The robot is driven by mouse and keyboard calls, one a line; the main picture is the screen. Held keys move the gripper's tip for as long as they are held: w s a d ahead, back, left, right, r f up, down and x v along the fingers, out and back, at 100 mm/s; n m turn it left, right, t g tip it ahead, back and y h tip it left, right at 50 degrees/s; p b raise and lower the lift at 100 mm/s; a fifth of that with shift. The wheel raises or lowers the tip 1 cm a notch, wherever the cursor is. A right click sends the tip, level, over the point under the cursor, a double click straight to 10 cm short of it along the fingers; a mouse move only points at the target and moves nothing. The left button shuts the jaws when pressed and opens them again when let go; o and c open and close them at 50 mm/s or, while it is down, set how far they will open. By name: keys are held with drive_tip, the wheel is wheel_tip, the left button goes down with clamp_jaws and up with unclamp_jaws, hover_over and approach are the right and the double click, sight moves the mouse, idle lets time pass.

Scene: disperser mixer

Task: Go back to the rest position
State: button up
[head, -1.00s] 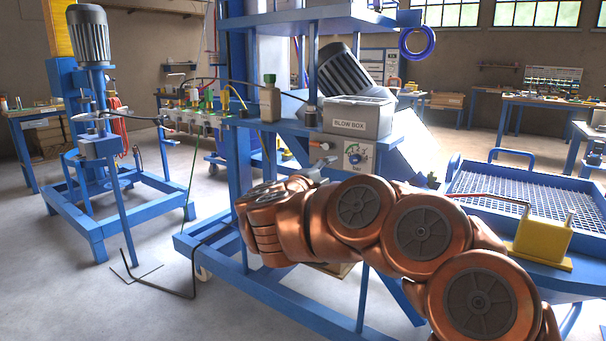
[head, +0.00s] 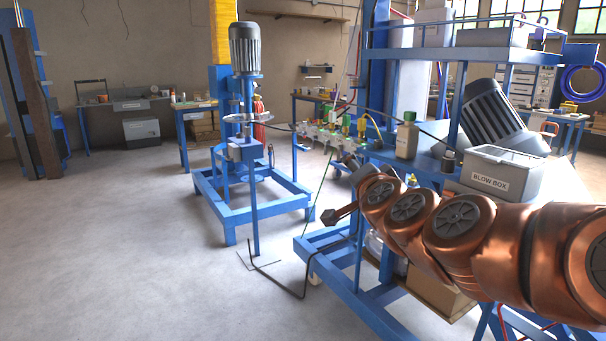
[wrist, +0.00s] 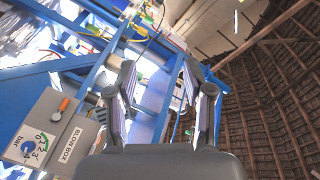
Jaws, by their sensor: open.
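My gripper (wrist: 158,76) is open in the wrist view, with its two dark fingers apart and nothing between them. Beyond the fingers are blue frame parts and small fittings with a yellow hose. In the head view my copper arm reaches in from the right edge towards the middle, in front of the blue machine frame (head: 376,297). The fingers are not clearly visible there.
The grey blow box (head: 502,172) stands just behind my arm; it also shows in the wrist view (wrist: 65,125). A motor stand (head: 213,195) is left of centre. The floor at left is clear.

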drive_tip(key=s+a+f+n+g+y+p, duration=0.2)
drive_tip(key=s+a+f+n+g+p, duration=0.15)
drive_tip(key=s, duration=0.45)
drive_tip(key=s+a+f+n+g+y+p, duration=0.1)
drive_tip(key=s+a+f+n+g+p, duration=0.15)
drive_tip(key=s+n+g+p, duration=0.35)
drive_tip(key=s+d+f+g+h+p, duration=0.2)
drive_tip(key=s+d, duration=0.4)
drive_tip(key=s, duration=0.8)
drive_tip(key=s+d+f+g+h+p, duration=0.2)
drive_tip(key=s+d+g+p, duration=0.3)
drive_tip(key=s, duration=1)
drive_tip(key=shift+s+d+f+g, duration=0.15)
drive_tip(key=shift+d+g, duration=0.85)
drive_tip(key=shift+g, duration=0.25)
drive_tip(key=shift+c, duration=0.7)
drive_tip(key=shift+d, duration=0.15)
drive_tip(key=shift+c, duration=0.3)
